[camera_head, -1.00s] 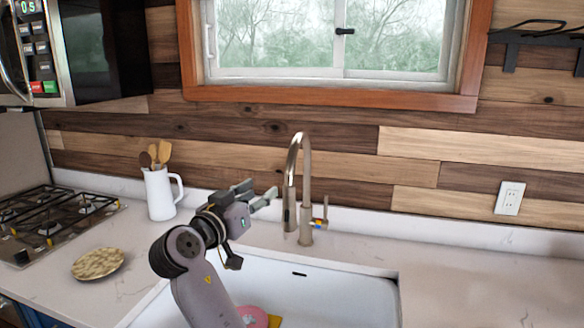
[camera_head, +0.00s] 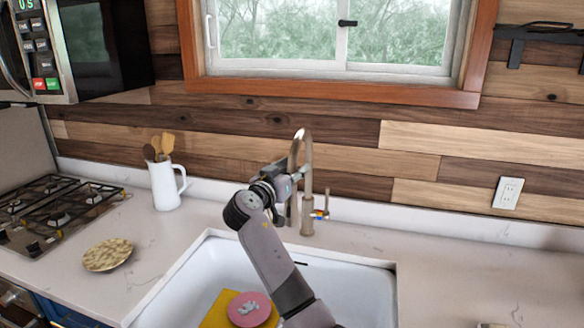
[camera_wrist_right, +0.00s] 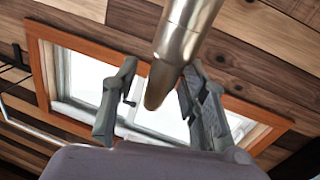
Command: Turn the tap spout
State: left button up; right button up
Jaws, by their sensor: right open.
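The tap (camera_head: 308,200) is a tall brushed-metal gooseneck behind the sink, with a small side lever (camera_head: 321,215) at its right. My right gripper (camera_head: 297,178) is at the spout's hanging end, coming from the front left and partly covering it. In the right wrist view, the tap spout (camera_wrist_right: 182,45) comes down between the two spread fingers of my right gripper (camera_wrist_right: 160,98). The fingers are open, one on each side of it. A gap shows at the left finger; I cannot tell whether the right finger touches. My left gripper is out of view.
The white sink (camera_head: 215,262) holds a pink round item (camera_head: 250,310) on a yellow one (camera_head: 214,312). A white jug (camera_head: 165,187) with wooden utensils, a patterned plate (camera_head: 107,255) and a stove (camera_head: 50,215) are to the left. The counter right of the tap is mostly clear.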

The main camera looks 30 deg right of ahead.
grip_shut()
dwell(0.5)
dwell(0.3)
